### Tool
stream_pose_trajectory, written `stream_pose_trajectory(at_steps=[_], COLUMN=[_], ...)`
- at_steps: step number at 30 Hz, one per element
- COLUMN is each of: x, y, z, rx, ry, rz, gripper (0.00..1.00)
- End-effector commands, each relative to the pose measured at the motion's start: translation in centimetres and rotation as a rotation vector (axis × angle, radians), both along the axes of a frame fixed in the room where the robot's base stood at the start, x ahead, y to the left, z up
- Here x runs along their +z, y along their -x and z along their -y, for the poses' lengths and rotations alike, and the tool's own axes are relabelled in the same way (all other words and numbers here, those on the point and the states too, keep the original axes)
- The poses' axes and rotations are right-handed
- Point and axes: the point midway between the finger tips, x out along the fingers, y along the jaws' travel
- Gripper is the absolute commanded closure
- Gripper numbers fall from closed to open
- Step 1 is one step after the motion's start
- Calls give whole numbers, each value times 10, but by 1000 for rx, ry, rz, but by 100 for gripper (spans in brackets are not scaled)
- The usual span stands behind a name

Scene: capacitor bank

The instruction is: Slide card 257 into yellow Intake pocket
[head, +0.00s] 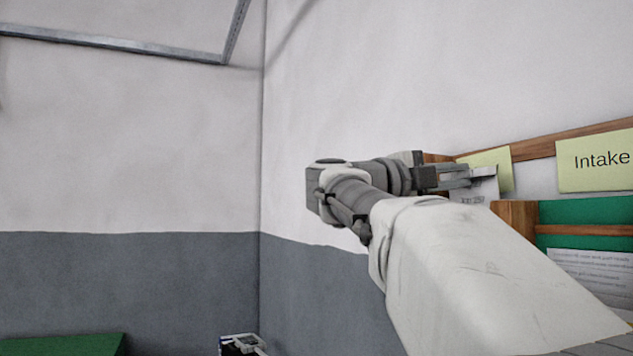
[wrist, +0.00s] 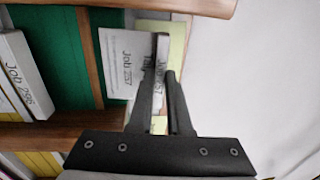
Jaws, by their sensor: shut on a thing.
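Card 257 (wrist: 118,58) is white, with "Job 257" printed on its face and edge. My gripper (wrist: 165,72) is shut on it, with the fingers at its right edge in the wrist view. In the head view, my gripper (head: 478,175) is at the wall rack, and the card is mostly hidden there. A yellow label reading "Intake" (head: 597,160) is on the rack's wooden rail to the right of my gripper. A second yellow label (head: 503,166) is partly behind the gripper. I cannot tell whether the card touches the rack.
The rack has wooden dividers (head: 515,217) and green panels (head: 585,212). Yellow pieces (wrist: 35,163) show below the wooden rail.

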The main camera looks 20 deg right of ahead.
Motion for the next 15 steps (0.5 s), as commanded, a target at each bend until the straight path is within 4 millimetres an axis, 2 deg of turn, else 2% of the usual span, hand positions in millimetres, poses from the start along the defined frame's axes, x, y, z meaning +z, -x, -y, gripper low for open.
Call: stream_pose_trajectory(at_steps=[15], x=[3], y=[3], z=[-37], rx=[2], ry=[1], rz=[0], gripper=[100])
